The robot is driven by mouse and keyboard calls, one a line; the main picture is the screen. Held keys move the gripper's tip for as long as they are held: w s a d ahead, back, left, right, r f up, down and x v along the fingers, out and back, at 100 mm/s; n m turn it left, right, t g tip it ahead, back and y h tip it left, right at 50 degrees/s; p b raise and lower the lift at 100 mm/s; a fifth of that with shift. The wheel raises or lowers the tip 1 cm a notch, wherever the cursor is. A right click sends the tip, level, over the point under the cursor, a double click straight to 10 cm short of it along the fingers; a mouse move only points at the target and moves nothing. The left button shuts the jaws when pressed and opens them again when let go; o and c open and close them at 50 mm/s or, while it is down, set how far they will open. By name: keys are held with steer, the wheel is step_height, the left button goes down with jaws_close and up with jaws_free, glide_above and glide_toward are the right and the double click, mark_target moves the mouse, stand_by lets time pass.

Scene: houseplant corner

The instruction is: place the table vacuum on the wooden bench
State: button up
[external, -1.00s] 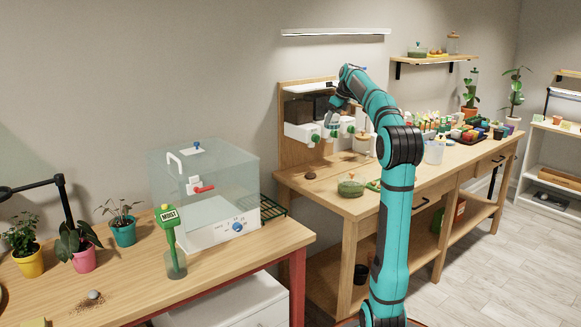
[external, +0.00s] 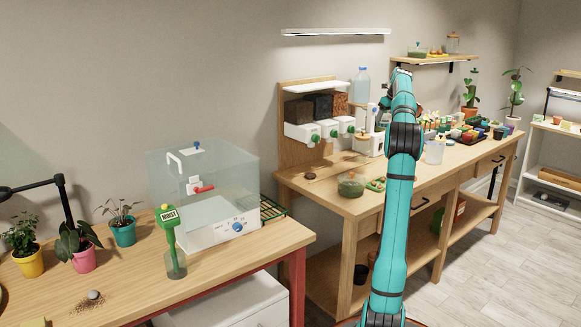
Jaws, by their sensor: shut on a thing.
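The wooden bench (external: 328,192) stands along the wall from the middle to the right, with a lower shelf and wooden legs. My arm rises in front of it, and its far end bends away behind the upper links over the bench. My gripper and anything in it are hidden behind the arm. I cannot pick out the table vacuum for certain. A small grey rounded object (external: 94,295) sits among crumbs on the left table (external: 200,275), but it is too small to identify.
The bench holds a dispenser rack (external: 297,131), a green glass bowl (external: 351,187), a clear pitcher (external: 435,152) and several small pots at the right. Its front left top is mostly clear. A clear-lidded box (external: 205,195) and a moisture meter (external: 170,240) stand on the left table.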

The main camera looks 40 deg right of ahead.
steer(key=shift+s+d+f, duration=0.2)
steer(key=shift+s+d, duration=0.05)
steer(key=shift+d, duration=0.2)
steer(key=shift+s+d+f, duration=0.2)
steer(key=shift+d, duration=0.2)
step_height(320, 180, down, 12)
steer(key=shift+a+f, duration=0.1)
steer(key=shift+f, duration=5)
steer(key=shift+f, duration=0.1)
steer(key=o, duration=1.1)
